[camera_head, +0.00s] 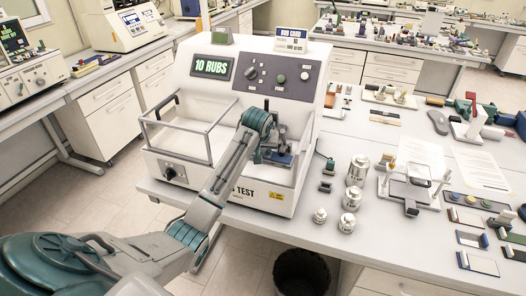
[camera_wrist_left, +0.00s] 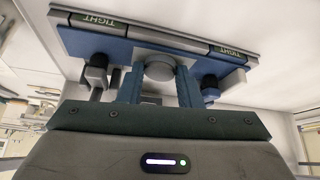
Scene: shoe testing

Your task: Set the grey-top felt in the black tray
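My left gripper (camera_head: 270,150) reaches down into the rub tester's open bay. In the left wrist view, its two blue-green fingers (camera_wrist_left: 160,85) stand on either side of a round grey knob (camera_wrist_left: 159,68) and appear to touch it. The knob sits on a blue clamp bar (camera_wrist_left: 110,47) with "TIGHT" labels at both ends. Several small flat pads lie at the table's right; a pale-topped one (camera_head: 478,263) is at the front, and I cannot tell which is the grey-top felt. I cannot make out a black tray for certain. My right gripper is not in view.
The white tester (camera_head: 235,65) reads "10 RUBS", with a rail frame (camera_head: 180,130) at its left. Several metal weights (camera_head: 354,172) stand right of it, near a small scale-like stand (camera_head: 410,185). Paper sheets (camera_head: 481,167) lie behind the pads. A dark bin (camera_head: 301,270) stands below the table.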

